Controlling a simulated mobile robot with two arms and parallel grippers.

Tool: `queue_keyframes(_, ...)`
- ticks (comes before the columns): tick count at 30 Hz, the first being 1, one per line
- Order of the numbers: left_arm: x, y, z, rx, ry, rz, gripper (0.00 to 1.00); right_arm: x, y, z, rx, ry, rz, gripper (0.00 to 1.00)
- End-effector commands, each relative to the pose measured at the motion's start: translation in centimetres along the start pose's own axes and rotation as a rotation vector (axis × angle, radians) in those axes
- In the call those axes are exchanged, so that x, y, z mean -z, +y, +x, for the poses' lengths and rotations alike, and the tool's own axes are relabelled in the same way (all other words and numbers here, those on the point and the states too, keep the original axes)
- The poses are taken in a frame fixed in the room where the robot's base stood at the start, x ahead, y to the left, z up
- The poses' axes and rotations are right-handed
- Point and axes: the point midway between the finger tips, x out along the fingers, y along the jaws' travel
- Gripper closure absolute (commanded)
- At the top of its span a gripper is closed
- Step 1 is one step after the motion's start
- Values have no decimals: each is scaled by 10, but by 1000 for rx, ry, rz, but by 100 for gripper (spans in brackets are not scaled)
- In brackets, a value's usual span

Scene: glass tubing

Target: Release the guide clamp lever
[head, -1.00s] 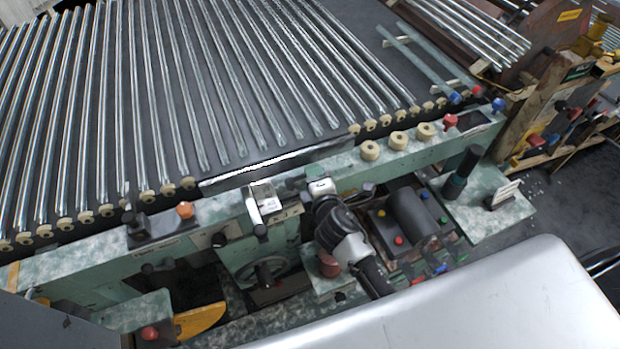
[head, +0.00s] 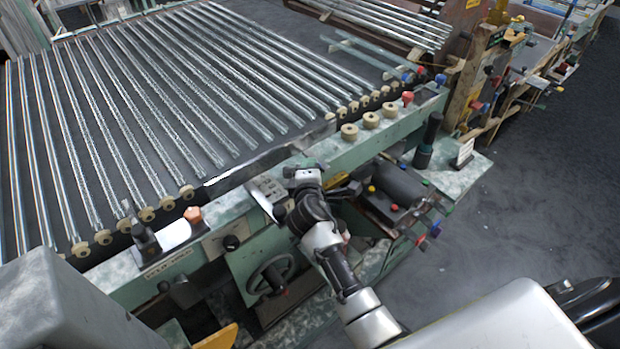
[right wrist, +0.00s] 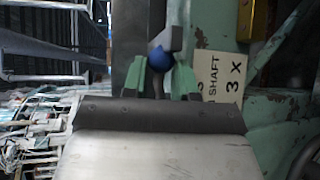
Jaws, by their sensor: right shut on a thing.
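My right gripper (head: 303,173) is at the front rail of the green machine, seen from above in the head view. In the right wrist view, its two green fingertips (right wrist: 161,75) stand on either side of a lever with a blue ball knob (right wrist: 160,56). The gripper is shut on this lever, which I take to be the guide clamp lever. A grey arm (right wrist: 170,22) rises behind the knob. The lever is hidden by my gripper in the head view. My left gripper is not in view.
A plate marked "SHAFT 3 X" (right wrist: 222,76) is just right of the fingers. Glass tubes (head: 150,110) lie on the roller bed behind the rail. A handwheel (head: 270,274) and an orange knob (head: 193,214) are to the left. Open floor (head: 535,190) lies to the right.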

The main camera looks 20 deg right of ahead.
Motion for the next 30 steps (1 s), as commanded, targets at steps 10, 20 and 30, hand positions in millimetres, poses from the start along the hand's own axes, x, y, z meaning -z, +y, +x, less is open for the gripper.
queue_keyframes(10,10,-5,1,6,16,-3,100,2,-1,0,2,-1,-2,100)
queue_keyframes(20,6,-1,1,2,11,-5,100,1,0,1,1,-1,-1,63)
queue_keyframes(30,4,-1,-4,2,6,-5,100,-3,33,-5,-8,-2,1,63)
